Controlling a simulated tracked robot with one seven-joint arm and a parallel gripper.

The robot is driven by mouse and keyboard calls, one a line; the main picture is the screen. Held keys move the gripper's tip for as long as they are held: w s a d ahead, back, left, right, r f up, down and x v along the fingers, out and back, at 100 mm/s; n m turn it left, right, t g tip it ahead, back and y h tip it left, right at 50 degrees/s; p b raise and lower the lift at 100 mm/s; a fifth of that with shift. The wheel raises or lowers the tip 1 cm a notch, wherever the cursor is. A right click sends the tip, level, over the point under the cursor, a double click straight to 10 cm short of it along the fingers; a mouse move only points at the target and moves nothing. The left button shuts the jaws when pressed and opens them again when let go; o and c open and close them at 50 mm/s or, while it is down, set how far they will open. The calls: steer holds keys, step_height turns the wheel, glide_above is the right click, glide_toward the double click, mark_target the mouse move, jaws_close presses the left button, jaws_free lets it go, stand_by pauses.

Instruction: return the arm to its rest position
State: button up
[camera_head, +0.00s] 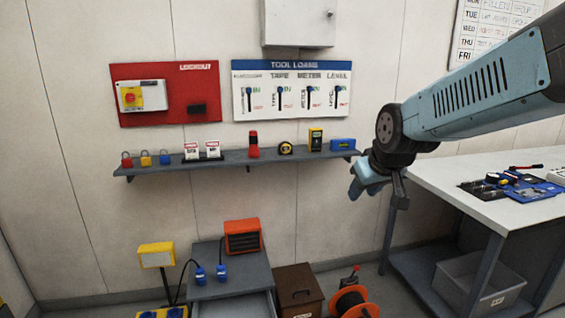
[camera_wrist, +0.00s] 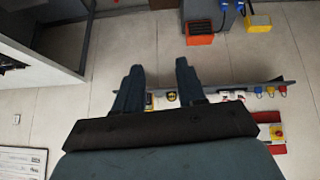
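My arm (camera_head: 480,95) reaches in from the right side of the head view, and its end hangs in front of the right end of the wall shelf. My gripper (camera_head: 362,186) is above the floor, left of the white-topped workbench. In the wrist view, where the room appears upside down, the two fingers of my gripper (camera_wrist: 157,68) stand apart with nothing between them. The gripper is open and empty. No marker of a rest position shows.
The wall shelf (camera_head: 225,162) carries padlocks, tags, a tape measure and other small items. The workbench (camera_head: 480,205) at right holds tools. Below stand a grey cabinet (camera_head: 230,280) with an orange heater (camera_head: 242,237), a brown box (camera_head: 298,290) and an orange cable reel (camera_head: 350,302).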

steer(key=s+d+r+m, duration=0.1)
steer(key=s+d, duration=0.1)
steer(key=s, duration=0.6)
steer(key=s+d+r+m+g+h, duration=0.1)
steer(key=s+d+m, duration=0.1)
steer(key=s, duration=0.6)
steer(key=shift+d+r+g, duration=0.2)
steer(key=shift+d+g, duration=0.1)
steer(key=shift+d, duration=0.2)
